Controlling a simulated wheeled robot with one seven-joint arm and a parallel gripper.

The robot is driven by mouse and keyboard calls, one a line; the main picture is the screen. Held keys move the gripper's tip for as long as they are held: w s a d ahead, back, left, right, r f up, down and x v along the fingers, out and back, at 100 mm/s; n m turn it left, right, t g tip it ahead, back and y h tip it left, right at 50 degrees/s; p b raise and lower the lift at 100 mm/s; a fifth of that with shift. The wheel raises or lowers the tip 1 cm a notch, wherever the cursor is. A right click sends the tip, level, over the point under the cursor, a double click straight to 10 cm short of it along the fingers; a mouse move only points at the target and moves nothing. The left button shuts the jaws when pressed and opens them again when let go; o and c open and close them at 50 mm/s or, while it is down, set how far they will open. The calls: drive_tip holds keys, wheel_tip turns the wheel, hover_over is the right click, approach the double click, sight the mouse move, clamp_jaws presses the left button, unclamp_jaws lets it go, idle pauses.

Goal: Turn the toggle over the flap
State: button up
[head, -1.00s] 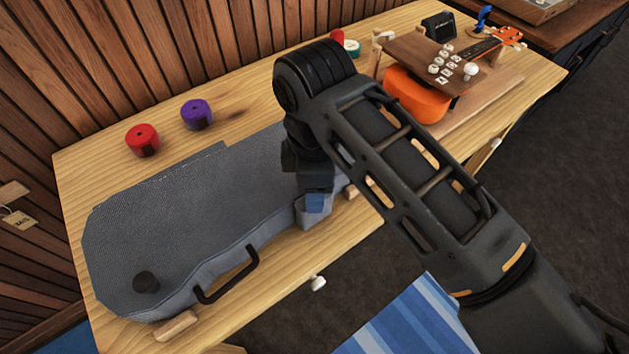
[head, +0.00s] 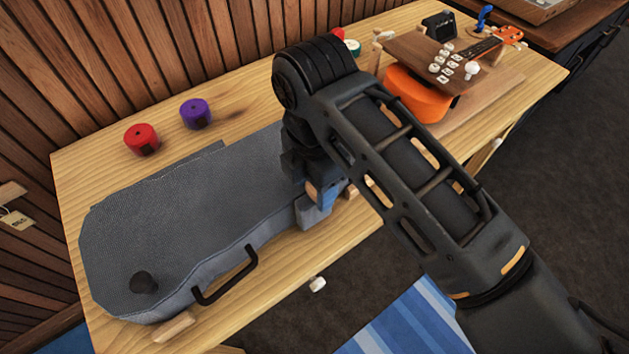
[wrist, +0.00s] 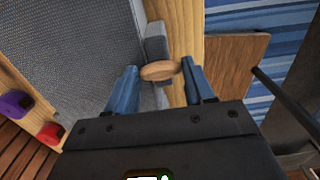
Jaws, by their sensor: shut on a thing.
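The toggle (wrist: 160,70) is a pale wooden oval between the two blue fingers of my gripper (wrist: 161,72) in the wrist view. My gripper is shut on it, and the toggle lies crosswise from finger to finger. In the head view my gripper (head: 322,192) is at the front side of the grey fabric case (head: 190,200), with a bit of the wooden toggle (head: 311,192) showing at the fingers. The grey flap (head: 311,213) hangs at the case's front edge just below; it also shows beyond the toggle in the wrist view (wrist: 156,45). My arm hides the case's right end.
A black handle (head: 226,275) sticks out from the case's front. Red (head: 141,139) and purple (head: 195,113) rolls stand behind the case. The floor in front holds a blue striped rug (head: 410,318).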

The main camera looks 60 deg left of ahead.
sight(314, 190)
idle(0.4)
drive_tip(key=o, duration=1)
drive_tip(key=shift+o, duration=0.2)
drive_tip(key=shift+r+b, duration=0.45)
drive_tip(key=shift+r, duration=3.45)
